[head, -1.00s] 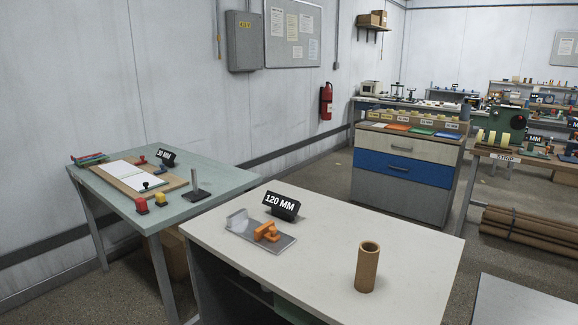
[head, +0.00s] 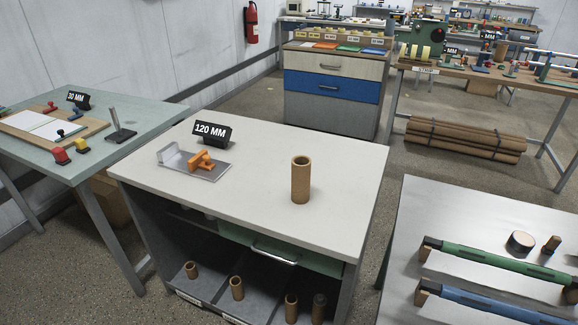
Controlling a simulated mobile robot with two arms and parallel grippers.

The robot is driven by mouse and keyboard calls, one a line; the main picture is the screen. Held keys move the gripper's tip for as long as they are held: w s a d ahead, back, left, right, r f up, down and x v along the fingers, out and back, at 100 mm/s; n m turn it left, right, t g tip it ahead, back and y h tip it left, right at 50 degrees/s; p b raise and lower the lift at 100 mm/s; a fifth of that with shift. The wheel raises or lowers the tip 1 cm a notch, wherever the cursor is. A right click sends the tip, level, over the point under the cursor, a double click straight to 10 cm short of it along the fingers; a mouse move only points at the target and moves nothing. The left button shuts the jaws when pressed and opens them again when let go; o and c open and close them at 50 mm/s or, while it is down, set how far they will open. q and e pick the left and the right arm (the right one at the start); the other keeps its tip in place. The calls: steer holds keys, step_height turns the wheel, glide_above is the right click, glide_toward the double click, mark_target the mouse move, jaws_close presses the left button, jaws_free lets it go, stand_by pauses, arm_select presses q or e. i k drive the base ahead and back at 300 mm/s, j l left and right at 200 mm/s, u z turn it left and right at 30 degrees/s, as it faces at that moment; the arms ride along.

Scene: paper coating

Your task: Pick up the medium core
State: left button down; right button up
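A brown cardboard core (head: 300,182) stands upright on the white-topped cabinet (head: 260,215), right of its middle. Several shorter-looking cores stand in the open lower shelf of that cabinet: one at the left (head: 191,270), one near the middle (head: 237,288), and two at the right, a brown one (head: 291,308) and a darker one (head: 319,309). The shelf labels are too small and cut off to read, so I cannot tell which core is the medium one. Neither of my grippers is in view.
A 120 MM sign (head: 211,134) and a metal fixture with an orange clamp (head: 203,160) sit on the cabinet's left. A green table (head: 130,150) stands at left. A grey table (head: 450,215) with green and blue rollers stands at right. Floor shows between tables.

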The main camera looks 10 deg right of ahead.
mark_target(301, 164)
steer(key=l+z, duration=0.25)
steer(key=z, duration=0.25)
steer(key=i+l+z, duration=0.15)
steer(key=z, duration=0.35)
